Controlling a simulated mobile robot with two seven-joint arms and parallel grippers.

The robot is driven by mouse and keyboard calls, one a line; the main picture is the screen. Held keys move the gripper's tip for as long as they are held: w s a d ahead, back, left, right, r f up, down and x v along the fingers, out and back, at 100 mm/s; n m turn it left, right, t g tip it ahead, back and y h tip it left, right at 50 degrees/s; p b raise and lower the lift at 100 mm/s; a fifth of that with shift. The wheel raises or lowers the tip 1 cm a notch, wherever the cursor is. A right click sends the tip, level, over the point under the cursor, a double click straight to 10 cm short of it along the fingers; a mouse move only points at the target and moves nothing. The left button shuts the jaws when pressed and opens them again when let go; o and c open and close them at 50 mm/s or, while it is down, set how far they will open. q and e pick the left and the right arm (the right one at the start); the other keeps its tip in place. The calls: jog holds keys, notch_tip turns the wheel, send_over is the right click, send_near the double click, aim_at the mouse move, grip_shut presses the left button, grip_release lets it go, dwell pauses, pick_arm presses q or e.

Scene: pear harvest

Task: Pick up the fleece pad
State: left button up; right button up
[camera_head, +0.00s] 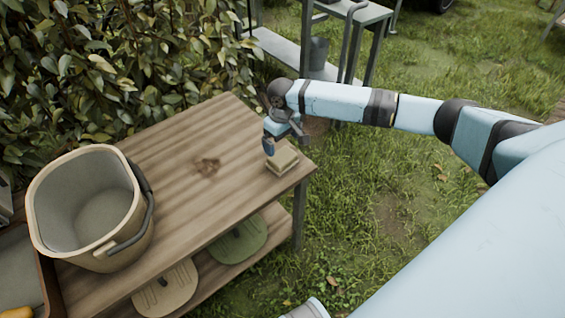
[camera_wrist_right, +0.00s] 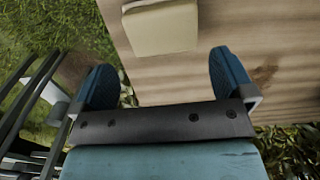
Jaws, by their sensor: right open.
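The fleece pad (camera_head: 283,162) is a small cream, block-shaped pad lying at the right end of the wooden table (camera_head: 205,130). In the right wrist view the pad (camera_wrist_right: 160,27) is at the top, ahead of the space between the fingers. My right gripper (camera_head: 270,146) is open above the table, close beside the pad. Its two blue fingers (camera_wrist_right: 165,80) are spread wide with nothing between them in the wrist view. The pad's far part is cut off by the top edge of the wrist view. My left gripper is not in view.
A beige bucket (camera_head: 122,241) with a dark handle stands at the table's left. A lower shelf holds a green flat item (camera_head: 238,240) and a tan one (camera_head: 166,289). A leafy hedge (camera_head: 130,50) borders the back, and a grey metal stand (camera_head: 281,47) is behind my right arm.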

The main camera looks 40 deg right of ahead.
aim_at(283, 156)
jog(key=f, duration=0.2)
jog(key=f+b, duration=0.1)
jog(key=f, duration=0.1)
jog(key=f+b, duration=0.1)
jog(key=f, duration=0.1)
jog(key=shift+s+a+f, duration=0.1)
jog(key=shift+s+f, duration=0.15)
jog(key=c, duration=0.7)
